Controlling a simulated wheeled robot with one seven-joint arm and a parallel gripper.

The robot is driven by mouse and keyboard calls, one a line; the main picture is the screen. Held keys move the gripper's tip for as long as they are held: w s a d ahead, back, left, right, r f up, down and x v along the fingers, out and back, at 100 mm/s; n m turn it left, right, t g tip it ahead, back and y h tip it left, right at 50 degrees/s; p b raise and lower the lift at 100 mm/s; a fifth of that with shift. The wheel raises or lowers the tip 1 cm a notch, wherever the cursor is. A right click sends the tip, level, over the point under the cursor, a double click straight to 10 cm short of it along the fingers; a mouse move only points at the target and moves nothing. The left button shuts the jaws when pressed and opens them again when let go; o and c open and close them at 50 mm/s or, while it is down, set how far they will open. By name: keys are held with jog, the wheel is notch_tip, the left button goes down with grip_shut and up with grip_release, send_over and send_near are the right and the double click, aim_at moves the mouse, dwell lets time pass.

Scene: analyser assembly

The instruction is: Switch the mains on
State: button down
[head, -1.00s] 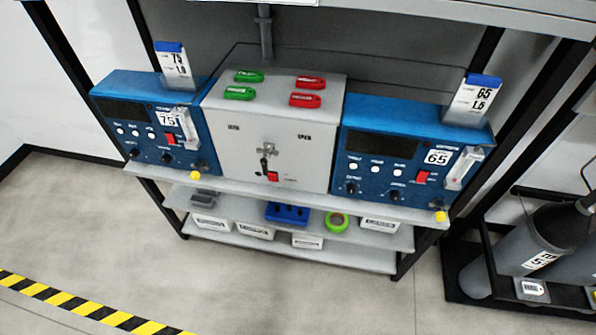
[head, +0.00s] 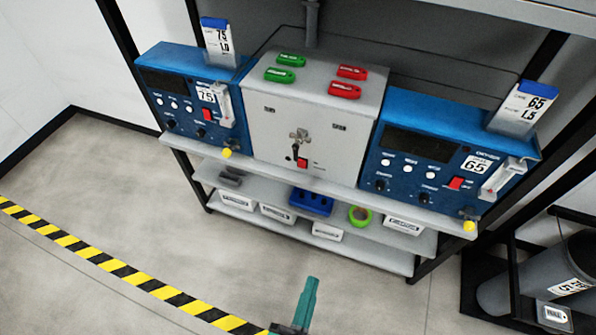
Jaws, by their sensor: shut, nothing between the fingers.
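A light grey box (head: 312,120) stands in the middle of the shelf, with a small red switch (head: 302,163) and a black lever (head: 295,152) low on its front. A blue unit (head: 190,95) marked 75 stands at its left, with a red switch (head: 207,114). A blue unit (head: 440,160) marked 65 stands at its right, with a red switch (head: 455,183). The switch positions are too small to tell. My teal gripper (head: 307,297) shows partly at the bottom edge, shut and empty, apart from the units and below them in the picture.
Two green tags (head: 286,66) and two red tags (head: 347,82) lie on the grey box. A lower shelf (head: 345,237) holds white bins, a blue block (head: 311,202) and a green tape roll (head: 360,215). Open floor lies at left.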

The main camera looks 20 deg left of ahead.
aim_at(302, 162)
jog(key=w+a+f+m, duration=0.1)
jog(key=w+a+m, duration=0.5)
jog(key=w, duration=0.4)
jog(key=w+a+f+m+h, duration=0.1)
jog(key=w+a+f+m, duration=0.1)
jog(key=w+a+m, duration=0.4)
jog(key=w+a, duration=0.3)
jog(key=w, duration=0.1)
jog(key=shift+w+a+t, duration=0.15)
jog(key=shift+w+t, duration=0.25)
jog(key=w, duration=0.4)
jog(key=w+r, duration=0.1)
jog(key=w, duration=0.9)
jog(key=shift+d+r, duration=0.25)
jog(key=shift+r, duration=0.05)
